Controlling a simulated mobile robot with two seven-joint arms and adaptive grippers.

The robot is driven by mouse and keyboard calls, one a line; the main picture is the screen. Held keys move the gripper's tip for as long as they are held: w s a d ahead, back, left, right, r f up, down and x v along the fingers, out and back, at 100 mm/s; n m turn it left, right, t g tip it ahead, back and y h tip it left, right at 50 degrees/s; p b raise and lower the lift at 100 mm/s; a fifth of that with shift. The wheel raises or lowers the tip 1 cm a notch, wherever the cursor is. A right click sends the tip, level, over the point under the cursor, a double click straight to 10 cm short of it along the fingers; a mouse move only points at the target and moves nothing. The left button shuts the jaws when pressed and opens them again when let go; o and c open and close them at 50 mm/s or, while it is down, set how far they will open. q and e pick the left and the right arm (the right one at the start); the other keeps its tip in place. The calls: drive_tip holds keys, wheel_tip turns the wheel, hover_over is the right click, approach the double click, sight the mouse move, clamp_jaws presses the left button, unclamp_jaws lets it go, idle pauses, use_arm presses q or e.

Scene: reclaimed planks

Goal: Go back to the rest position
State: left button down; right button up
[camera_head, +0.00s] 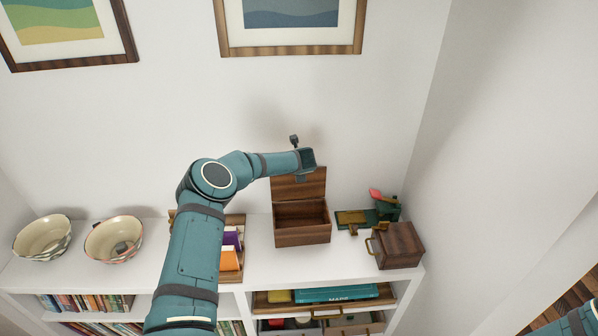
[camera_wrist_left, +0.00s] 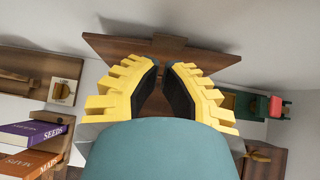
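My left arm reaches in from the lower left in the head view, and its wrist is just in front of and above the raised lid (camera_head: 310,188) of a brown wooden box (camera_head: 303,239). The box stands on the white shelf top with its lid up and looks empty. In the left wrist view, my left gripper (camera_wrist_left: 162,68) shows two yellow fingers with dark pads. They are apart with a gap and nothing held between them. The wooden lid (camera_wrist_left: 113,47) lies behind the fingertips. Part of my right arm shows at the lower right of the head view; its gripper is out of view.
Two patterned bowls (camera_head: 114,240) stand at the left of the shelf top (camera_head: 60,276). A book holder with books (camera_head: 229,258) is partly behind my left arm. A closed wooden box (camera_head: 399,246) and a green object (camera_head: 386,210) stand right. Framed pictures (camera_head: 290,52) hang above.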

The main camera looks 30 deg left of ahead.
use_arm(q)
drive_tip(key=w+a+r, duration=0.2)
drive_tip(key=w+r, duration=0.1)
drive_tip(key=r, duration=0.5)
drive_tip(key=s+d+f+m+t+h+b, duration=0.1)
drive_tip(key=d+f+m, duration=0.3)
drive_tip(key=d+m, duration=0.25)
drive_tip(key=s+d+f+m+t+b, duration=0.1)
drive_tip(key=d+f+m+b, duration=0.15)
drive_tip(key=d+m, duration=0.35)
drive_tip(key=s+d+f+m+h+b, duration=0.2)
drive_tip(key=s+d+f+m+h, duration=0.2)
drive_tip(key=s+d+f+m, duration=0.7)
drive_tip(key=s+d+f+m+g+h+b, duration=0.1)
drive_tip(key=s+m, duration=0.4)
drive_tip(key=s, duration=0.6)
drive_tip(key=s+d+f+m+g+h+b, duration=0.1)
drive_tip(key=s+d+f+m+g, duration=0.3)
drive_tip(key=s, duration=0.7)
drive_tip(key=s+d+f+m+g+h+b, duration=0.1)
drive_tip(key=s+d+f+m+g+h, duration=0.1)
drive_tip(key=s+f+m, duration=0.3)
drive_tip(key=s+d+m, duration=0.1)
drive_tip(key=s+m, duration=0.2)
drive_tip(key=s, duration=0.2)
drive_tip(key=shift+s+d+f+g, duration=0.3)
drive_tip(key=shift+s+g, duration=0.1)
drive_tip(key=shift+m, duration=0.25)
